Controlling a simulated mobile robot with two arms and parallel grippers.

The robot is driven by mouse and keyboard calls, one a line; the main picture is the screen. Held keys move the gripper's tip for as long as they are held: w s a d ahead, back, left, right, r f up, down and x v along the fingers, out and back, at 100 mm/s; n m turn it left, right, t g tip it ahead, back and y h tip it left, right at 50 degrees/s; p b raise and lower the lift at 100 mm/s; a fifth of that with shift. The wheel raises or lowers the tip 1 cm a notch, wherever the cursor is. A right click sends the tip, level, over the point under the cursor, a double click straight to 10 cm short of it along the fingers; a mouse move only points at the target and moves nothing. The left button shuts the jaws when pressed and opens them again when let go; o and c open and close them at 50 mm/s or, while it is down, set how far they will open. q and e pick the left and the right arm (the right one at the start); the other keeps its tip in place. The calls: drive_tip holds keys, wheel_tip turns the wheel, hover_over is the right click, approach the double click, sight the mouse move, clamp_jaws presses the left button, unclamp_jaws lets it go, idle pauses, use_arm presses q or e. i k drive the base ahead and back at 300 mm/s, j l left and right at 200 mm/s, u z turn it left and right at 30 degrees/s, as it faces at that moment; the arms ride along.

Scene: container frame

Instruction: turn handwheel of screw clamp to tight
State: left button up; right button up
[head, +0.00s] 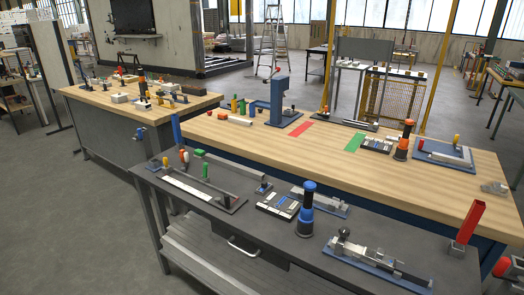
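No handwheel can be made out for certain at this size. A grey metal fixture (372,257) on a blue base plate lies at the front right of the dark grey bench (280,250); it has a dark round knob at its left end and a long dark bar to the right. A similar smaller fixture (322,203) on a blue plate lies behind it. Another fixture (446,153) with a yellow handle stands at the right of the wooden bench (290,146). I cannot tell which one is the screw clamp. Neither of my grippers is in view.
A blue and black cylinder (306,212) stands beside the front fixture. A red upright channel (467,226) stands at the right. A long tray (183,188) lies at the left of the grey bench. Open floor (70,230) lies at the left.

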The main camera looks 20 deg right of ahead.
sight(344, 231)
drive_tip(key=z, duration=1.45)
